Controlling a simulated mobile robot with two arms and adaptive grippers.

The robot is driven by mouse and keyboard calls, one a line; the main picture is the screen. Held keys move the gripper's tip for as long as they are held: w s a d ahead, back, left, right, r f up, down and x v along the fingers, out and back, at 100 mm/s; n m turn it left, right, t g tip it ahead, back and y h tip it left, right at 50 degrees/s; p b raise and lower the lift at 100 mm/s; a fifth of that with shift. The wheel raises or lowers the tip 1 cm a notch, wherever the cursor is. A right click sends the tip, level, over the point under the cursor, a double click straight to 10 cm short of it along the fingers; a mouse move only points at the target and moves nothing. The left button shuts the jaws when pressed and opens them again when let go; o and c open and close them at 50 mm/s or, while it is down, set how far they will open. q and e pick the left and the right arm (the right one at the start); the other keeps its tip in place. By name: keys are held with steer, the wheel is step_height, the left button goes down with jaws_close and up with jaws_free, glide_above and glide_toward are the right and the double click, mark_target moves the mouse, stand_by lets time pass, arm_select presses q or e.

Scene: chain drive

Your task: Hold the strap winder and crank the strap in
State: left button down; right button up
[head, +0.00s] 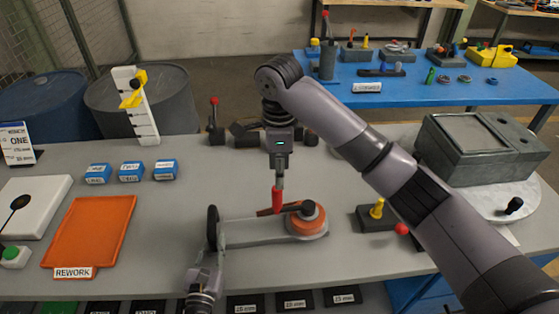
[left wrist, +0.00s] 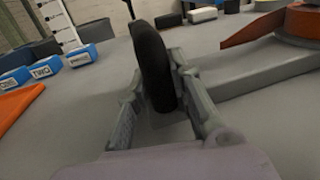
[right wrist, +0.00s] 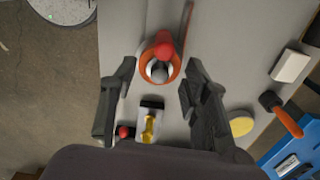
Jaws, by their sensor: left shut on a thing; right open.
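The strap winder has a long grey frame (head: 250,233), an orange drum (head: 313,224) at its right end and a black upright handle (head: 212,222) at its left end. My left gripper (head: 211,247) is shut on the handle (left wrist: 155,65), one finger on each side. My right gripper (head: 279,180) is open and points down just above the red knob, which also shows in the right wrist view (right wrist: 163,47).
An orange rework tray (head: 90,235) and several blue blocks (head: 131,171) lie to the left. A dark block with a yellow peg (head: 377,209) and a red knob stands right of the drum. A grey-green box (head: 480,150) is at the right.

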steer(key=shift+r, duration=1.3)
